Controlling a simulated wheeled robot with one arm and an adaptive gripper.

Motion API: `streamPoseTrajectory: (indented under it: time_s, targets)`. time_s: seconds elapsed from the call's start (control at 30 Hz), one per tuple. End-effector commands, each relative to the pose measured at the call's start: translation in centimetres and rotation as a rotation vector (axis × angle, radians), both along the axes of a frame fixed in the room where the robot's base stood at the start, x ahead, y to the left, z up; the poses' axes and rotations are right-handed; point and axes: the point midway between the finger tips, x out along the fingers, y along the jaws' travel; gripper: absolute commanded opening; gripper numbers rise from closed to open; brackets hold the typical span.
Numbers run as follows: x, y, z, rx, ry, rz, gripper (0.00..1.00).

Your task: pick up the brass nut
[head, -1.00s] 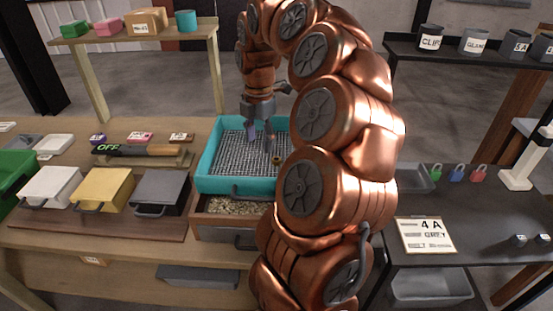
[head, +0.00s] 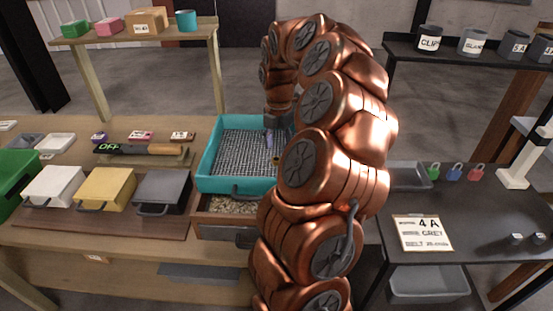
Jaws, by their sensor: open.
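A small brass nut (head: 276,160) sits on the mesh of the teal sieve tray (head: 235,185), towards its right side. My gripper (head: 271,146) is over the tray just above and behind the nut, pointing down. Its jaws are open, and part of it is hidden behind my copper arm. I cannot tell whether the fingers touch the nut. The right part of the tray is also hidden by my arm.
A gravel drawer (head: 228,206) is under the tray. White (head: 54,185), yellow (head: 104,187) and dark grey (head: 162,190) boxes stand to the left. A detector wand (head: 140,149) marked OFF lies behind them. A dark table (head: 470,210) is at right.

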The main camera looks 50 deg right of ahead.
Motion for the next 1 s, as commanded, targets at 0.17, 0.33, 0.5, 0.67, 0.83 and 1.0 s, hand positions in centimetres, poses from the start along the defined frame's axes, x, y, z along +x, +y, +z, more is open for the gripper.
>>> streamPoseTrajectory:
  time_s: [0.17,0.33,0.5,0.67,0.83,1.0]
  targets:
    - [0.1,0.2,-2.0,0.002,0.005,-0.001,0.57]
    - [0.2,0.2,-3.5,0.001,0.002,-0.001,0.57]
    - [0.2,0.2,-3.6,-0.001,0.000,-0.001,0.57]
    - [0.3,0.2,-3.5,-0.001,-0.001,-0.001,0.45]
    - [0.3,0.2,-3.5,-0.001,-0.001,-0.001,0.27]
    - [0.3,0.2,-3.5,-0.001,-0.001,-0.001,0.09]
